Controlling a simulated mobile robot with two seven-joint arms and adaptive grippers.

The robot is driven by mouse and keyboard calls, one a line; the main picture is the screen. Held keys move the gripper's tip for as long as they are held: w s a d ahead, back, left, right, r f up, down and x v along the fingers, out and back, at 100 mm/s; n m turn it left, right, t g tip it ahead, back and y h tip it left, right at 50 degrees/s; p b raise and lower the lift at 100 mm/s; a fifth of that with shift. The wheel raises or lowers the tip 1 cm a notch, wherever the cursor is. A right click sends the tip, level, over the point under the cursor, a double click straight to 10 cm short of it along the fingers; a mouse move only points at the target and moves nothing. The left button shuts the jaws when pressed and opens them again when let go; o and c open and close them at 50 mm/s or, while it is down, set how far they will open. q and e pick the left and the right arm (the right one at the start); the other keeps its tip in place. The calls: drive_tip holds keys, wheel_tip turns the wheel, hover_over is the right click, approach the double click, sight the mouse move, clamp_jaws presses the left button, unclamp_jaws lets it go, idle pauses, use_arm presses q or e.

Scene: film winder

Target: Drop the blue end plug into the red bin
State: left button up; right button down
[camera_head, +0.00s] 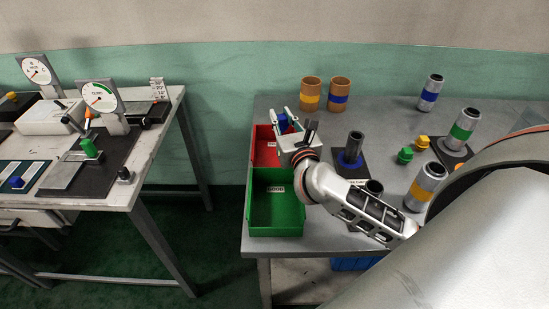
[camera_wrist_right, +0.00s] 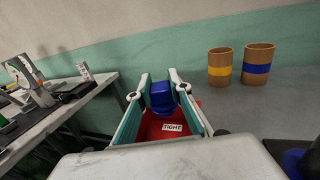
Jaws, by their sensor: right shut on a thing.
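My right gripper (camera_head: 281,117) is shut on the blue end plug (camera_head: 283,123). In the right wrist view the blue end plug (camera_wrist_right: 161,97) sits between the fingertips of the right gripper (camera_wrist_right: 161,92). The red bin (camera_head: 264,154) stands at the left edge of the grey table, behind the green bin. In the right wrist view the red bin (camera_wrist_right: 150,128) with its TIGHT label lies below and behind the plug. The plug appears above the bin; its exact height is unclear. My gripper and arm hide part of the bin. My left gripper is not in view.
The green bin (camera_head: 275,213) stands in front of the red bin. Two brown cups (camera_head: 311,95) stand at the back. Grey cylinders, including a blue-banded one (camera_head: 431,92), and small yellow and green plugs (camera_head: 405,155) are to the right. A gauge bench (camera_head: 150,150) stands left across a gap.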

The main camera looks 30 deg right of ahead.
drive_tip(key=shift+f, duration=0.25)
drive_tip(key=shift+r, duration=0.1)
drive_tip(key=c, duration=1.8)
unclamp_jaws()
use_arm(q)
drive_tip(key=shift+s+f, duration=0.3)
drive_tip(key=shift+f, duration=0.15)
use_arm(e)
drive_tip(key=shift+o, duration=0.2)
drive_tip(key=shift+s+a, duration=0.1)
drive_tip(key=shift+s, duration=0.1)
drive_tip(key=v, duration=1.1)
drive_tip(key=shift+s, duration=0.3)
